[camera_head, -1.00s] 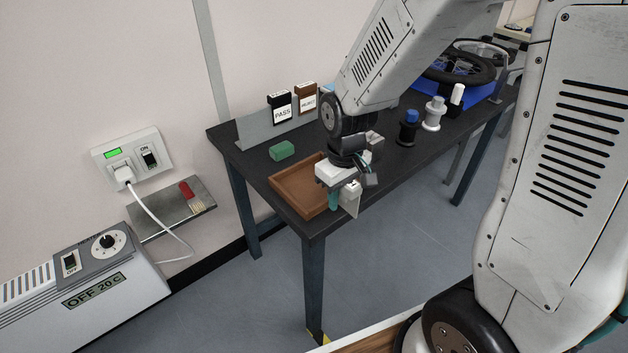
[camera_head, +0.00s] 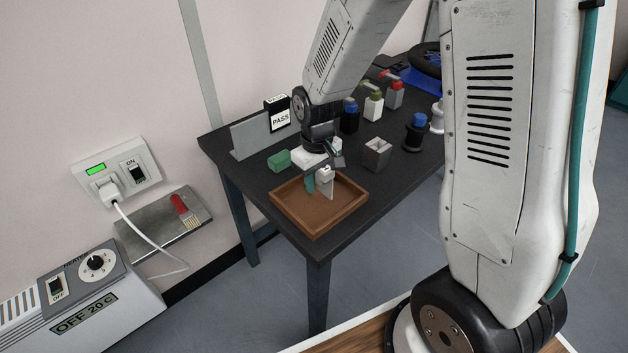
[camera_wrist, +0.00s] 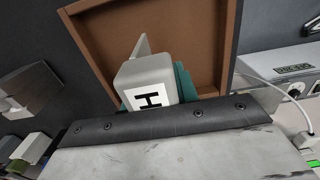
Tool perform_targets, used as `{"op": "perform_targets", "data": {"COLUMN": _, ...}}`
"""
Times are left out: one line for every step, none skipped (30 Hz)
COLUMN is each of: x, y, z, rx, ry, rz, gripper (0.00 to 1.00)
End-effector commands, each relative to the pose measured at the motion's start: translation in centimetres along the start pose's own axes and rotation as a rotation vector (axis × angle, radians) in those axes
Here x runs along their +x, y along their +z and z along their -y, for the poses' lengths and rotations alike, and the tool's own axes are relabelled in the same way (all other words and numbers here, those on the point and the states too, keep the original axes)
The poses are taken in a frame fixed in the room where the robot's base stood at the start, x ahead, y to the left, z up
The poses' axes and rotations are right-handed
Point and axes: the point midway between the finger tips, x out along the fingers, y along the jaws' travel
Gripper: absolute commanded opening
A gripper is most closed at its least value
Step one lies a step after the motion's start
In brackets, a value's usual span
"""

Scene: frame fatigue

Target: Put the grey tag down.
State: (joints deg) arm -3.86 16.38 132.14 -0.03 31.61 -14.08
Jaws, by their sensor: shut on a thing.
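My gripper (camera_head: 318,183) is shut on the grey tag (camera_head: 327,187) and points down over the brown tray (camera_head: 340,217). The tag has a pale block at its top and a thin flat plate hanging below. In the wrist view the tag (camera_wrist: 147,75) shows a white label with a black H, with the teal fingers of my gripper (camera_wrist: 155,92) beside it. The tray (camera_wrist: 222,40) lies under it and appears empty otherwise. I cannot tell whether the plate's lower edge touches the tray floor.
The tray stands at the near corner of the dark table (camera_head: 375,203). A green block (camera_head: 279,161) lies behind its left side, and a grey block (camera_head: 377,153) stands to its right. A PASS holder (camera_head: 280,115) and several coloured-top bottles stand farther back. A heater (camera_head: 85,300) stands at the lower left.

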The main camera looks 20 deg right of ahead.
Motion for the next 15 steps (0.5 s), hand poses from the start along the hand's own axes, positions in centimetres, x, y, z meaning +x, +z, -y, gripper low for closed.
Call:
{"op": "perform_targets", "data": {"x": 0.9, "y": 0.1, "z": 0.0, "rx": 0.001, "ry": -0.001, "rz": 0.003, "gripper": 0.03}}
{"op": "perform_targets", "data": {"x": 1.2, "y": 0.1, "z": -0.1, "rx": 0.001, "ry": 0.0, "rz": 0.002, "gripper": 0.03}}
{"op": "perform_targets", "data": {"x": 1.6, "y": 0.1, "z": -0.1, "rx": 0.001, "ry": 0.0, "rz": 0.002, "gripper": 0.03}}
{"op": "perform_targets", "data": {"x": 1.7, "y": 0.0, "z": -0.1, "rx": 0.001, "ry": 0.0, "rz": 0.0, "gripper": 0.03}}
{"op": "perform_targets", "data": {"x": 1.7, "y": 0.0, "z": -0.1, "rx": 0.001, "ry": 0.0, "rz": -0.001, "gripper": 0.03}}
{"op": "perform_targets", "data": {"x": 1.6, "y": 0.0, "z": -0.1, "rx": 0.001, "ry": 0.0, "rz": -0.002, "gripper": 0.03}}
{"op": "perform_targets", "data": {"x": 1.6, "y": 0.0, "z": -0.1, "rx": 0.001, "ry": 0.0, "rz": -0.002, "gripper": 0.03}}
{"op": "perform_targets", "data": {"x": 1.6, "y": 0.0, "z": -0.1, "rx": 0.001, "ry": 0.0, "rz": -0.002, "gripper": 0.03}}
{"op": "perform_targets", "data": {"x": 1.6, "y": 0.0, "z": -0.1, "rx": 0.001, "ry": 0.0, "rz": -0.002, "gripper": 0.03}}
{"op": "perform_targets", "data": {"x": 1.6, "y": 0.0, "z": -0.1, "rx": 0.001, "ry": 0.0, "rz": -0.002, "gripper": 0.03}}
{"op": "perform_targets", "data": {"x": 1.6, "y": 0.0, "z": 0.0, "rx": 0.0, "ry": 0.0, "rz": -0.002, "gripper": 0.03}}
{"op": "perform_targets", "data": {"x": 1.7, "y": 0.0, "z": 0.0, "rx": 0.0, "ry": 0.0, "rz": -0.001, "gripper": 0.03}}
{"op": "perform_targets", "data": {"x": 1.8, "y": 0.0, "z": 0.0, "rx": -0.001, "ry": 0.0, "rz": -0.001, "gripper": 0.03}}
{"op": "perform_targets", "data": {"x": 1.9, "y": -0.1, "z": 0.0, "rx": -0.001, "ry": 0.0, "rz": -0.002, "gripper": 0.03}}
{"op": "perform_targets", "data": {"x": 1.9, "y": -0.1, "z": 0.0, "rx": -0.001, "ry": 0.001, "rz": -0.002, "gripper": 0.38}}
